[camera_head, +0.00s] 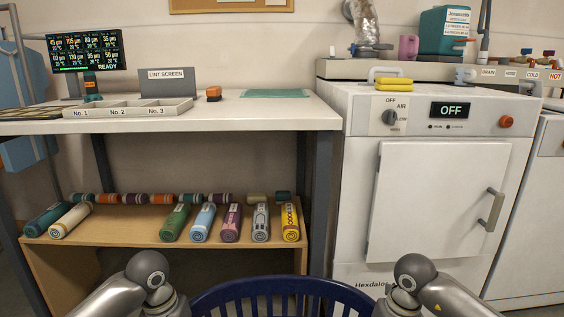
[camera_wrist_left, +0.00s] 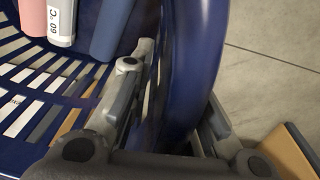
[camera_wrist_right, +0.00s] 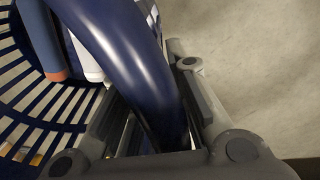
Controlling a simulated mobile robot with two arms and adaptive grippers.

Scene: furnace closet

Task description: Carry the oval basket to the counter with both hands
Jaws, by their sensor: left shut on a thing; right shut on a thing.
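The dark blue oval basket (camera_head: 285,287) shows only its far rim and slats at the bottom of the head view, in front of the shelf. My left gripper (camera_wrist_left: 180,78) is shut on its rim (camera_wrist_left: 197,50) in the left wrist view. My right gripper (camera_wrist_right: 150,88) is shut on the rim (camera_wrist_right: 125,45) at the other side. Rolled or cylindrical items lie inside, one with a "60 °C" label (camera_wrist_left: 61,25). The white counter (camera_head: 240,113) stands ahead to the left, above the basket. Both grippers are hidden in the head view.
Several rolls lie on the wooden shelf (camera_head: 140,223) below. A white machine (camera_head: 430,180) stands right, its door handle (camera_head: 491,210) sticking out.

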